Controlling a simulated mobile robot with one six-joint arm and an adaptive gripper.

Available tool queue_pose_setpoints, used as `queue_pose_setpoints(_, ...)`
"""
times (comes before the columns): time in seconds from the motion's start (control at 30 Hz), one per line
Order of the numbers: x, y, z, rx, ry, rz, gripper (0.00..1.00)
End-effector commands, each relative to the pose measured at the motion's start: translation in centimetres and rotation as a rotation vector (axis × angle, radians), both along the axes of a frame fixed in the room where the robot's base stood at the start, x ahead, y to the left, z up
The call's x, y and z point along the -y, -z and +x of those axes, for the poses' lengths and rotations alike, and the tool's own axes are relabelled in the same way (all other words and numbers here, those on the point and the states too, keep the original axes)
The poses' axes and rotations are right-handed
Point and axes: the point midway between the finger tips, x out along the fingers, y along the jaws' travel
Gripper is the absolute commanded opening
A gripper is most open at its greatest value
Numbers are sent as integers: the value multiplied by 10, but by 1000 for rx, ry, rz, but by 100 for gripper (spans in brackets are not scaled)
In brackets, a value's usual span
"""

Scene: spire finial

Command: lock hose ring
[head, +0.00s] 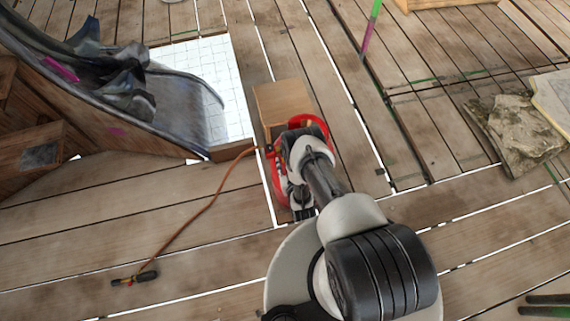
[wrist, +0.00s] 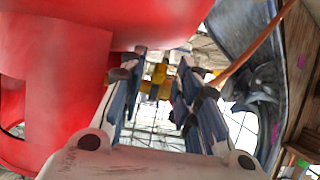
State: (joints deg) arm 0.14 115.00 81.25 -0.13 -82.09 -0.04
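A yellow ring-like fitting (wrist: 160,80) with dark-tipped lugs shows between the fingertips of my gripper (wrist: 157,88) in the wrist view. The two blue-grey fingers stand apart, one on each side of it. I cannot tell whether the pads press on it. A large red body (wrist: 65,85) fills the left and top of that view, close to the fingers. An orange hose (wrist: 250,48) passes at the upper right. In the head view the hose (head: 205,210) runs from the red body (head: 276,180) across the deck. My arm hides most of the red body and the fitting there.
A wooden box (head: 283,100) stands just behind the red body. A grey-blue slide (head: 180,105) and a white tiled patch (head: 225,70) lie left. The hose's free end (head: 135,278) lies on the planks. A mossy stone (head: 515,130) is right. The front-left deck is mostly clear.

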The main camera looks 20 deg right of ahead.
Motion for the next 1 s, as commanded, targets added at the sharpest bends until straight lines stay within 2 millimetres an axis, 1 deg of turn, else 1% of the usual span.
queue_pose_setpoints(0.17, 0, -8, -18, -3, 0, 0, 30)
queue_pose_setpoints(0.3, 0, -17, -41, -5, 0, 0, 30)
queue_pose_setpoints(0.4, 0, -23, -55, -3, 0, 0, 30)
queue_pose_setpoints(0.5, 0, -28, -63, -2, 0, 0, 30)
queue_pose_setpoints(0.63, 0, -30, -68, -1, 0, 0, 30)
queue_pose_setpoints(0.83, 0, -30, -68, 0, 0, 0, 30)
queue_pose_setpoints(0.93, 0, -32, -64, -1, 0, -1, 23)
queue_pose_setpoints(1.0, 1, -39, -52, -5, -1, -5, 19)
